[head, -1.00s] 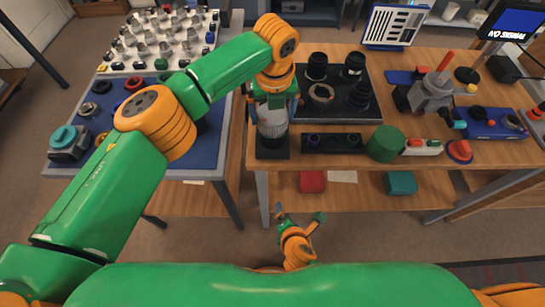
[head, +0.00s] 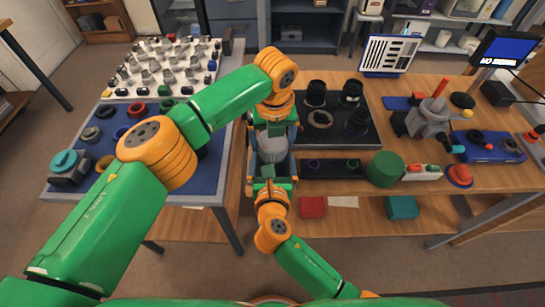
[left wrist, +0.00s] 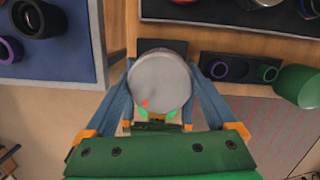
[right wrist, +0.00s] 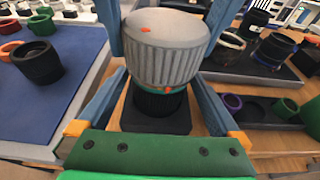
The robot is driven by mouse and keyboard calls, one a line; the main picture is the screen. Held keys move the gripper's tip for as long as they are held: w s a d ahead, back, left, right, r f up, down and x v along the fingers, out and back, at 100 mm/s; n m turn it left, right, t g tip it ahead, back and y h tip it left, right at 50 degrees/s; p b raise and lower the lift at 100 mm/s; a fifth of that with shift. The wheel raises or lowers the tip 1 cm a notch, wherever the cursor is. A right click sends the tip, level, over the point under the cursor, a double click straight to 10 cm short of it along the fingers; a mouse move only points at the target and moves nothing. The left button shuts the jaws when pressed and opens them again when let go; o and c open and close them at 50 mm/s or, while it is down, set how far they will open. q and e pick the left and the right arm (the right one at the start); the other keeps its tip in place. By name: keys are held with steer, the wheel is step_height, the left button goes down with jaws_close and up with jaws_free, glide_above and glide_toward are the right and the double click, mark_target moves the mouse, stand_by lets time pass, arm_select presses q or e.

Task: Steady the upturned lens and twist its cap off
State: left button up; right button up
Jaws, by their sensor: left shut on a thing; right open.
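The upturned lens stands on a dark base (right wrist: 150,124) at the table's front left edge. Its dark lower body (right wrist: 160,103) shows below a green ring. A grey ribbed cap (right wrist: 165,55) with a red mark sits on top; it also shows in the left wrist view (left wrist: 160,82) and the head view (head: 271,150). My left gripper (right wrist: 168,30) comes from above and is shut on the cap, a finger on each side. My right gripper (right wrist: 160,92) comes from the front, lower down, and is open with its fingers on either side of the lens. Its fingertips are partly hidden.
A dark tray (head: 365,133) with several lens parts lies behind and right of the lens. A dark holder (head: 330,169) and a green cylinder (head: 386,169) stand to the right. A blue mat (head: 80,180) with loose rings lies on the left table.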

steer(key=shift+w+f, duration=0.2)
steer(key=shift+w, duration=0.45)
jaws_close()
arm_select(q)
steer(key=n, duration=0.2)
steer(key=shift+n, duration=0.3)
steer(key=shift+y, duration=0.3)
steer(key=shift+n, duration=1)
steer(key=shift+n+g+y, duration=0.3)
steer(key=shift+n, duration=1.3)
steer(key=o, duration=1)
